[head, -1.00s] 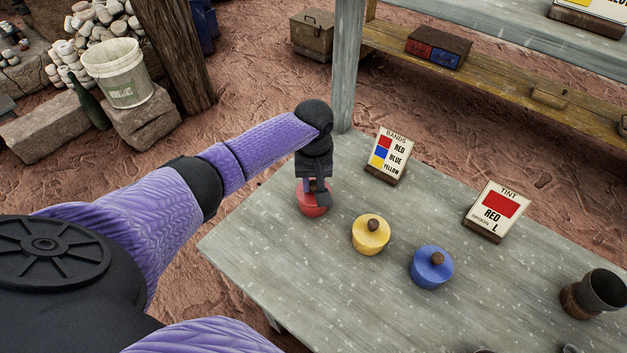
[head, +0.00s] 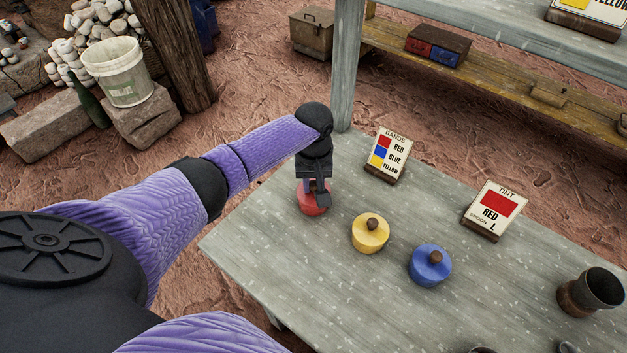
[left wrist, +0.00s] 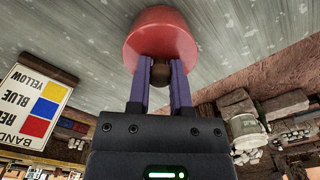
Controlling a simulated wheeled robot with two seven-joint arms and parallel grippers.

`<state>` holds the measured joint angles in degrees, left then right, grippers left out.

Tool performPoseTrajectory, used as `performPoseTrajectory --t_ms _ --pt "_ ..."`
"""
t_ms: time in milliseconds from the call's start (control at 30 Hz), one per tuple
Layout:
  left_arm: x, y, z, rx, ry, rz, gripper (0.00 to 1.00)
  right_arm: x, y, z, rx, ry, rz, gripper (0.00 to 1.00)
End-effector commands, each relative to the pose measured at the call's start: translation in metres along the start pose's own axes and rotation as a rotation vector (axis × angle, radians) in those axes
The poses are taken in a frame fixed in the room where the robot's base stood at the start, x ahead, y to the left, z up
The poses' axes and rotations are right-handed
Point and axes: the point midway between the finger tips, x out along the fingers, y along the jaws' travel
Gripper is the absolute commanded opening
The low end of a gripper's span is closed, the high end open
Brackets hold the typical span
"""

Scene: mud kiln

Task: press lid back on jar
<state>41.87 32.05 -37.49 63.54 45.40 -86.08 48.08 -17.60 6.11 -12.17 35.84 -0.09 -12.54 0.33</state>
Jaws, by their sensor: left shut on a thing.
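The red jar (head: 311,201) stands upright at the left end of the table, and its lid looks seated on it. My left gripper (head: 314,186) is directly above the jar, pointing down, its fingers shut on the brown lid knob (left wrist: 160,72). In the left wrist view the red jar (left wrist: 160,38) shows just beyond the fingertips. The gripper partly hides the lid in the head view, so any small gap under it cannot be seen. A yellow jar (head: 370,237) and a blue jar (head: 430,268), both lidded, stand to the right. My right gripper is not in view.
The grey table (head: 330,270) is clear in front of the jars. A bands card (head: 388,155) and a tint card (head: 495,211) stand behind them. A dark cup (head: 597,291) stands at the right. A wooden post (head: 347,65) rises behind the gripper.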

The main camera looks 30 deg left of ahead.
Motion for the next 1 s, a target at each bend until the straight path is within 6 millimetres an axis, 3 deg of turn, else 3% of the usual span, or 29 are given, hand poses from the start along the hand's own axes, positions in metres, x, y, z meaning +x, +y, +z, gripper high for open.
performPoseTrajectory --t_ms 433,467,633,833,1000 --pt "0.0001 0.0001 0.0002 0.0 0.0 0.0 0.0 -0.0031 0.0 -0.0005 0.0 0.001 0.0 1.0" --pt "0.0001 0.0001 0.0001 0.0 0.0 0.0 0.28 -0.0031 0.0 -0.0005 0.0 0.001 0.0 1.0" --pt "0.0001 0.0001 0.0001 0.0 0.0 0.0 0.64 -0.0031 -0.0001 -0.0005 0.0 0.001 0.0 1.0" --pt "0.0001 0.0 0.0001 0.0 0.0 0.0 0.69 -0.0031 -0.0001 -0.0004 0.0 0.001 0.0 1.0" --pt "0.0001 0.0 0.0001 0.0 0.0 0.0 1.0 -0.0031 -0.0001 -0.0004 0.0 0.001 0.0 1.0"
